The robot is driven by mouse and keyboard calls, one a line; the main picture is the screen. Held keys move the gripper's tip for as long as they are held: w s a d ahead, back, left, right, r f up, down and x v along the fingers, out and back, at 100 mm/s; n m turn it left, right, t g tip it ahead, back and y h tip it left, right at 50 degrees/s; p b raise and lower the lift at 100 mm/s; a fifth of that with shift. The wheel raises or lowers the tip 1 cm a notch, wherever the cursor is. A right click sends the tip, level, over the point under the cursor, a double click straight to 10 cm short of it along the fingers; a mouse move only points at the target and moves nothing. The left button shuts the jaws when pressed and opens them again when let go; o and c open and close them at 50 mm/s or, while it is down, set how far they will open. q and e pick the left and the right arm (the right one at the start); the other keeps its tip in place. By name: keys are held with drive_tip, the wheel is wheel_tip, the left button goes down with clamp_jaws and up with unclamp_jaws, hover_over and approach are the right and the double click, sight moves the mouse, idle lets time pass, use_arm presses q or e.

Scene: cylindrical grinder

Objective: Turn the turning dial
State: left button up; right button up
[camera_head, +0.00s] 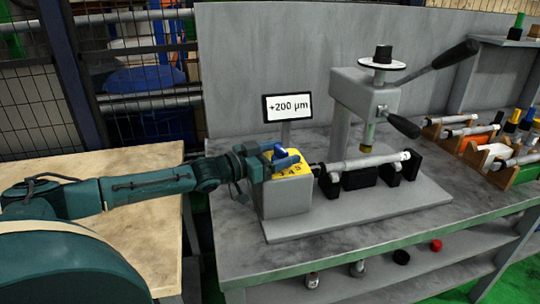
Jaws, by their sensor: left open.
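The yellow dial plate (294,170), marked with dark numbers, sits on top of a grey block (287,198) at the left end of the grinder. My left gripper (285,157) reaches in from the left, with its blue fingers apart over the yellow plate. The fingers cover part of the dial, and I cannot tell whether they touch it. A small sign (287,107) behind it reads +200 µm. My right gripper is not in view.
A grey press-like stand (356,93) with black-knobbed levers rises right of the dial. A metal shaft (368,161) lies across black supports on the grey base plate (345,216). Racks with more shafts (500,150) stand at the right. A wooden table (110,160) lies left.

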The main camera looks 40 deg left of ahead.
use_arm(q)
drive_tip(key=shift+s+a+f, duration=0.15)
drive_tip(key=shift+s+a, duration=0.2)
drive_tip(key=shift+s, duration=0.25)
drive_tip(key=p+v, duration=0.3)
drive_tip(key=v, duration=0.8)
drive_tip(key=shift+s+a, duration=0.2)
drive_tip(key=shift+s, duration=0.1)
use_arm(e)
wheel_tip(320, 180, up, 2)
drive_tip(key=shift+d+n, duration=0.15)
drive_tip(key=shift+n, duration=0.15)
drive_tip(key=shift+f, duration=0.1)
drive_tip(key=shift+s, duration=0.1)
